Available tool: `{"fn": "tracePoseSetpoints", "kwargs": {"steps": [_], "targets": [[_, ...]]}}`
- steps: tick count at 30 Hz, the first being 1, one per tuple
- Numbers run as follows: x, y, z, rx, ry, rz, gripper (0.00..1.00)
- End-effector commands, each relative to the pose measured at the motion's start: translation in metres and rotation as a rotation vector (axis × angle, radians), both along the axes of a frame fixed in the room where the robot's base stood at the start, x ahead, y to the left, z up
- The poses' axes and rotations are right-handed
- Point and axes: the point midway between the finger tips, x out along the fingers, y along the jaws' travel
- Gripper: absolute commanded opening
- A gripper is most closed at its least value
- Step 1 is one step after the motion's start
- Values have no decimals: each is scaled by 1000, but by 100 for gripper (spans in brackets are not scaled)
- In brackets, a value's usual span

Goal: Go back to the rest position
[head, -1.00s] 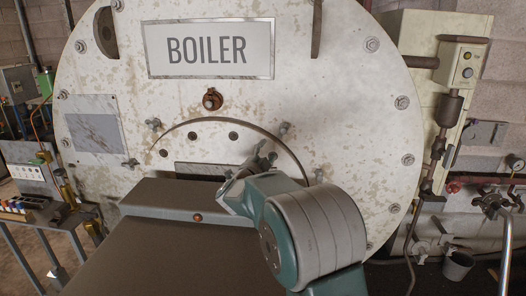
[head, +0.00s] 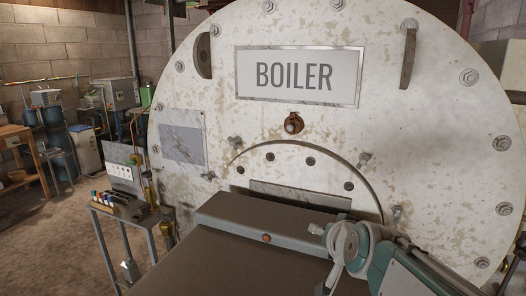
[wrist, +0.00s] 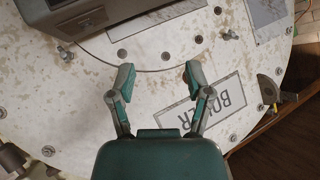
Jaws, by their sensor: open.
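My gripper (wrist: 160,77) is open and empty in the wrist view, its two fingers spread with the boiler's pale front behind them. The boiler (head: 410,120) is a large round, flaking white plate with a "BOILER" sign (head: 298,76); in the wrist view the sign (wrist: 215,104) appears turned over, beyond the right finger. In the head view my arm is folded low at the right, in front of the boiler. I cannot make out the fingers clearly there.
A dark grey box-like ledge (head: 270,232) juts out below the boiler's arched hatch. A small metal stand (head: 125,209) with coloured items is left of it. A wooden shelf (head: 22,160) and open floor (head: 55,235) lie farther left.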

Motion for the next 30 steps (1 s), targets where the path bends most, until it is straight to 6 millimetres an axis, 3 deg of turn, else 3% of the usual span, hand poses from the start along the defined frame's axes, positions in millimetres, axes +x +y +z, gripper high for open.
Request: {"fn": "tracePoseSetpoints", "kwargs": {"steps": [1, 9, 13, 18, 30], "targets": [[-22, 0, -6, -36, 46, 29, 65], [-140, -13, -60, -240, 350, 166, 65], [-180, -23, -79, -307, 461, 197, 65], [-199, -27, -88, -339, 517, 210, 65], [-198, -27, -87, -337, 516, 210, 65]]}}
